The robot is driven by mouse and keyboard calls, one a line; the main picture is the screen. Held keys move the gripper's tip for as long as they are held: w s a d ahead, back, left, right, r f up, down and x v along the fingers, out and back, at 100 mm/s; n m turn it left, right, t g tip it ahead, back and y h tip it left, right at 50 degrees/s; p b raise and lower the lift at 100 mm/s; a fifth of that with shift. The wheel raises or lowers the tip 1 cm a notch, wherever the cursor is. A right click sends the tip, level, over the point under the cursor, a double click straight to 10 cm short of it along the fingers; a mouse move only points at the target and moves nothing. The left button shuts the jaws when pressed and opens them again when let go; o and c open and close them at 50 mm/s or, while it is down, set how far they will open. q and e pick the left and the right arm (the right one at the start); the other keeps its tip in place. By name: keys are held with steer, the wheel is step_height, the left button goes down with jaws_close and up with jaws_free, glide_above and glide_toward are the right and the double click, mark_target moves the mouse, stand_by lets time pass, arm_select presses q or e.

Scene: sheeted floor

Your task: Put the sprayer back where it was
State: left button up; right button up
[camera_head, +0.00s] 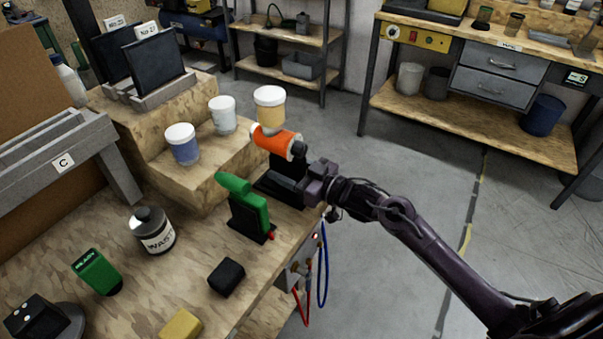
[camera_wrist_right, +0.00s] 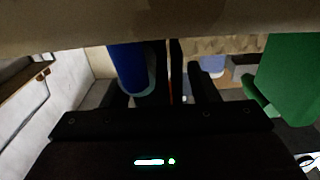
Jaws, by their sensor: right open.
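An orange and black tool (camera_head: 275,141), which looks like the sprayer, lies roughly level above a black stand (camera_head: 277,187) near the bench's right edge. I cannot tell whether its dark lower part is seated in the stand. My right gripper (camera_head: 309,184) is just right of the stand, below the tool's black end. It is open; its dark fingers also show in the right wrist view (camera_wrist_right: 165,85), with nothing clearly held between them. A green tool (camera_head: 243,203) stands in a black holder in front; green also fills the right of the wrist view (camera_wrist_right: 290,80). My left gripper is out of view.
Lidded jars (camera_head: 223,114) stand on the wooden step (camera_head: 205,180) behind.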

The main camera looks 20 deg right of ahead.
steer(key=v, duration=1.2)
steer(key=shift+b, duration=0.45)
